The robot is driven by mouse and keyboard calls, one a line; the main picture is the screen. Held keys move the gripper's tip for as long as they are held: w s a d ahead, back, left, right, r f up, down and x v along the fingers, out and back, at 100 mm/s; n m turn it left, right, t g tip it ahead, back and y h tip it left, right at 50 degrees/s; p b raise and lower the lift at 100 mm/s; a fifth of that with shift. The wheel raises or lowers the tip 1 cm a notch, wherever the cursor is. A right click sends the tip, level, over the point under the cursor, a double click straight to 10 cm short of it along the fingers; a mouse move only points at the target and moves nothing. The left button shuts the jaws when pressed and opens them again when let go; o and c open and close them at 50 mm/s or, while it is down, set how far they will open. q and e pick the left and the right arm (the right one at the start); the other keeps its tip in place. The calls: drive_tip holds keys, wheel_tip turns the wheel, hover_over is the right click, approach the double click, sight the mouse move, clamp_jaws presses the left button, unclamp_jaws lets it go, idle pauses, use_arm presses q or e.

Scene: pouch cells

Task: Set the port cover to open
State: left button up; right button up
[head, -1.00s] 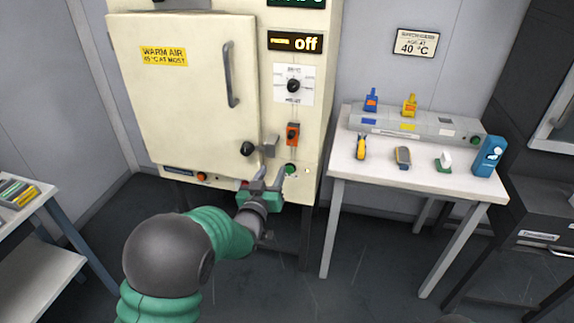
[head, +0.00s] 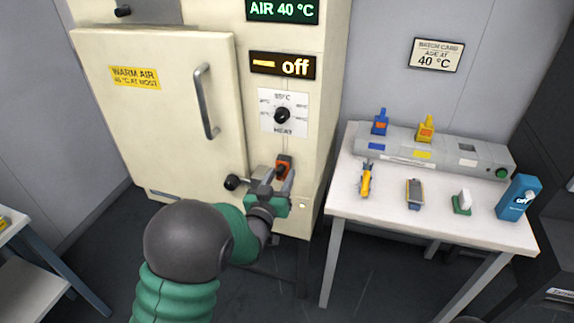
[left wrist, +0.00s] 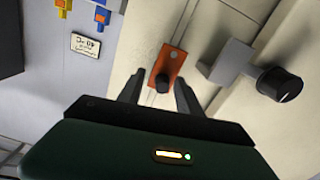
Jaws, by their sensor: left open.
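The orange piece (head: 283,164) with a black knob, which looks like the port cover, sits on the cabinet's front panel below the heat dial. In the left wrist view the orange piece (left wrist: 170,62) is on thin rails, with its knob (left wrist: 161,81) between my finger ends. I cannot tell whether the cover is open or shut. My left gripper (head: 273,182) is open just in front of and below it; its fingers (left wrist: 158,92) stand apart on either side of the knob, not visibly gripping it. My right gripper is not in view.
The cabinet door (head: 160,110) with its long handle and a black door knob (head: 232,182) is left of my gripper. The heat dial (head: 282,114) and "off" display (head: 282,66) are above. A white table (head: 400,222) with small tools stands right.

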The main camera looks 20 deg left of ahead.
use_arm(q)
drive_tip(key=shift+r, duration=0.15)
drive_tip(key=shift+s+a+r, duration=0.15)
drive_tip(key=shift+s+a, duration=0.15)
drive_tip(key=shift+s, duration=0.05)
drive_tip(key=shift+w+a, duration=0.1)
drive_tip(key=shift+a, duration=0.05)
drive_tip(key=c, duration=0.5)
drive_tip(key=shift+d, duration=0.2)
clamp_jaws()
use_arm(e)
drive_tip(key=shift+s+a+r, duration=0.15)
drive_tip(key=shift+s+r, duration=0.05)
